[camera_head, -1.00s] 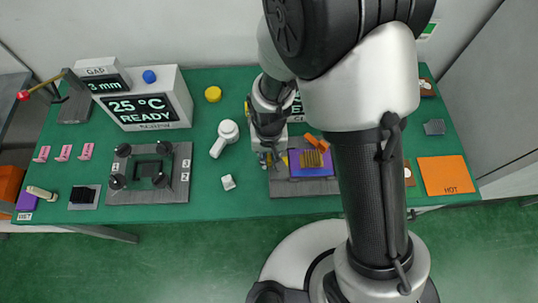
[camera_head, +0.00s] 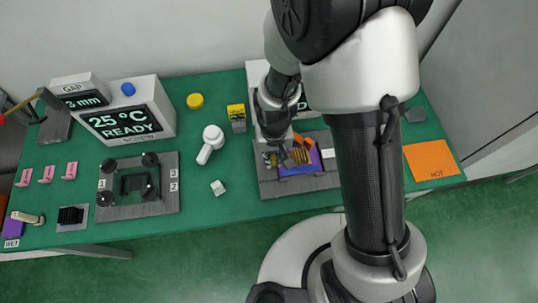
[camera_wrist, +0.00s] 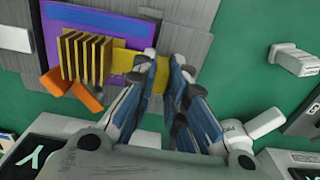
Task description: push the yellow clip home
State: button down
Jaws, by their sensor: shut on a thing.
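The yellow clip (camera_wrist: 121,60) is a flat strip at the edge of a gold finned block (camera_wrist: 86,57) on a purple board (camera_wrist: 115,24). My gripper (camera_wrist: 162,66) has its blue fingers around the strip's outer end, with yellow showing between them, and is shut on it. The fingers hide that end. Two orange levers (camera_wrist: 56,82) lie beside the fins, angled. In the head view my gripper (camera_head: 278,158) is at the left side of the purple board (camera_head: 300,169), over the grey base. My arm hides part of the fixture there, and the clip cannot be made out.
A grey plate with black knobs (camera_head: 168,196) lies left of the fixture. An orange HOT pad (camera_head: 432,160) is at right. The green table front is clear.

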aim_at(274, 156)
jog(key=c, duration=1.6)
grip_release()
jog(key=shift+d, duration=0.2)
notch_tip(274, 156, up, 12)
jog(key=s+d+r+m+t, duration=0.1)
jog(key=s+d+r+t, duration=0.1)
jog(key=s+d+r, duration=0.3)
jog(key=s+d+r+m+t, duration=0.1)
jog(key=s+d+r, duration=0.4)
jog(key=d+r, duration=0.5)
notch_tip(274, 156, up, 3)
jog(key=shift+s+d+r+m+t, duration=0.1)
jog(key=shift+s+d+m+t, duration=0.25)
jog(key=shift+t, duration=0.45)
